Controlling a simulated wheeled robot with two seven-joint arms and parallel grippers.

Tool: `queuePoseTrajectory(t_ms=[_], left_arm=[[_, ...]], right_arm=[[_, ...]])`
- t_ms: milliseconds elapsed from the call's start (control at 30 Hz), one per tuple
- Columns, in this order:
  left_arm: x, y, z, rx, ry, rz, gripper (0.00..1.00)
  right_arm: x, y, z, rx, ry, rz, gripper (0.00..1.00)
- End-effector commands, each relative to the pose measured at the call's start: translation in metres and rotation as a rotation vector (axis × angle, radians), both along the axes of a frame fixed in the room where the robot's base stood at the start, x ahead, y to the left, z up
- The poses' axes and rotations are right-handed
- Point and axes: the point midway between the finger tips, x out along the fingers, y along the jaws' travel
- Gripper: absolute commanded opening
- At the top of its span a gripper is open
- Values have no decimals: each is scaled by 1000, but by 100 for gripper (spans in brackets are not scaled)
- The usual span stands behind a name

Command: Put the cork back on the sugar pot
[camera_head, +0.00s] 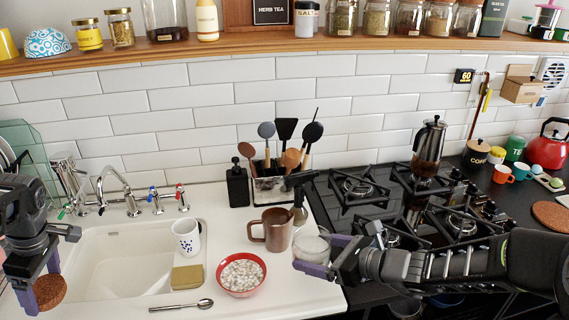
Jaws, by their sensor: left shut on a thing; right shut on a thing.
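The cork (50,291) is a brown round stopper at the lower left, over the counter's left edge by the sink. My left gripper (41,290) is shut on it, with the purple fingers on its sides. The sugar pot (310,246) is a clear glass jar without a lid, right of the brown mug. My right gripper (321,257) is shut on the pot, with its purple fingers around the glass. I cannot tell whether the pot rests on the counter. The cork and the pot are far apart, with the sink between them.
A red bowl (242,274) of whitish pieces, a brown mug (273,230) and a spoon (182,306) are on the counter. The hob (400,205) is at right.

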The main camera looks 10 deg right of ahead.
Motion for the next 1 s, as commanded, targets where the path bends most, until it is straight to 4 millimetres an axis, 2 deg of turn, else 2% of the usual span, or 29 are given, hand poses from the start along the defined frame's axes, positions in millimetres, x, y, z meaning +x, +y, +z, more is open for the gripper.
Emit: queuePoseTrajectory(t_ms=[267,367,500,667,833,900,1000], left_arm=[[7,0,0,0,-1,-125,42],[14,-4,-2,-1,0,-237,42],[31,-22,-10,-1,1,-459,42],[57,-70,-28,-3,2,-807,42],[79,-145,-52,-4,1,-1211,42],[82,-176,-61,-3,1,-1346,42],[80,-213,-72,-2,0,-1466,42]], right_arm=[[-1,3,4,0,-4,21,10],[-2,7,8,0,-5,49,10],[-6,12,10,0,-3,103,10],[-11,8,0,1,1,163,10],[-20,-8,-22,2,3,213,10],[-24,-16,-33,3,4,222,10],[-28,-30,-48,3,3,219,10]])
